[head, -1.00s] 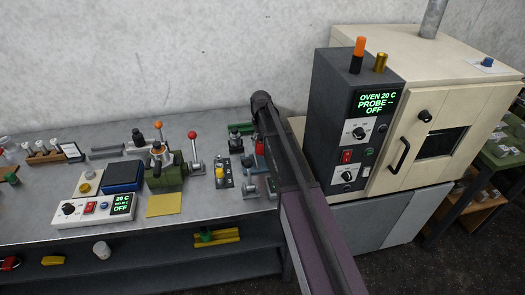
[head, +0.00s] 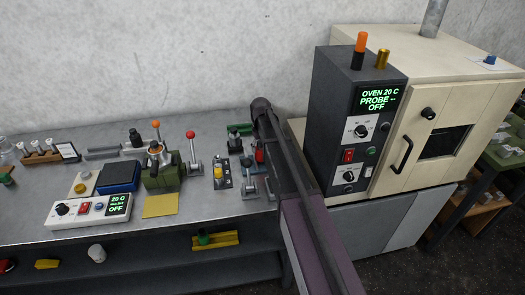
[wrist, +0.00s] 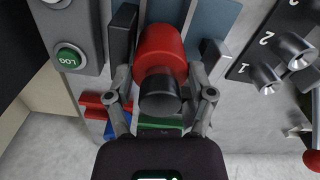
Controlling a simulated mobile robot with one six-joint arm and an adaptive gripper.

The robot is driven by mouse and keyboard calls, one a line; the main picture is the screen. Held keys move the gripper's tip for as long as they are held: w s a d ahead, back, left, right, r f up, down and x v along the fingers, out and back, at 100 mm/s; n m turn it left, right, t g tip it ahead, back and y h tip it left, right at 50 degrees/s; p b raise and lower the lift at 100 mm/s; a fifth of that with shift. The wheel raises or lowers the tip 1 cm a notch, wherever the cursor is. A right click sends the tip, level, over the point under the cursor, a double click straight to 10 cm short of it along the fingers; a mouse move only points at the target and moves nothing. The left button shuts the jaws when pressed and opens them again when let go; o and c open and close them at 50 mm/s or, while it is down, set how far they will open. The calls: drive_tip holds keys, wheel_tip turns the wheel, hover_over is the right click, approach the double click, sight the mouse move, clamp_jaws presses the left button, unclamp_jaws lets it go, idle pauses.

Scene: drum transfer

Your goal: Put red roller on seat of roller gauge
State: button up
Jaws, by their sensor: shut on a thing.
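The red roller (wrist: 158,48), with a dark end (wrist: 160,96) toward the camera, is between the fingers of my gripper (wrist: 160,92) in the wrist view. My gripper is shut on it. Grey plates (wrist: 215,28) lie beyond the roller, but I cannot tell whether it touches them. In the head view a small red part (head: 259,152) shows beside my arm, probably the roller; my arm hides most of that spot. I cannot make out the seat of the roller gauge for certain.
A panel with a green LOG button (wrist: 68,57) is left of my gripper in the wrist view; a numbered plate with knobs (wrist: 284,50) is right. A green block (wrist: 160,127) lies below. In the head view the oven (head: 440,130) stands right of my arm.

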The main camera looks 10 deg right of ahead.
drive_tip(key=shift+f, duration=0.1)
idle(0.3)
drive_tip(key=o, duration=1.3)
wheel_tip(320, 180, up, 12)
drive_tip(key=p, duration=1.2)
drive_tip(key=shift+s, duration=0.25)
drive_tip(key=s+m, duration=0.1)
drive_tip(key=s, duration=0.8)
drive_tip(key=s+m, duration=0.1)
drive_tip(key=s, duration=1.8)
drive_tip(key=shift+s+d+m, duration=0.3)
drive_tip(key=shift+d+m, duration=0.05)
drive_tip(key=shift+m, duration=0.05)
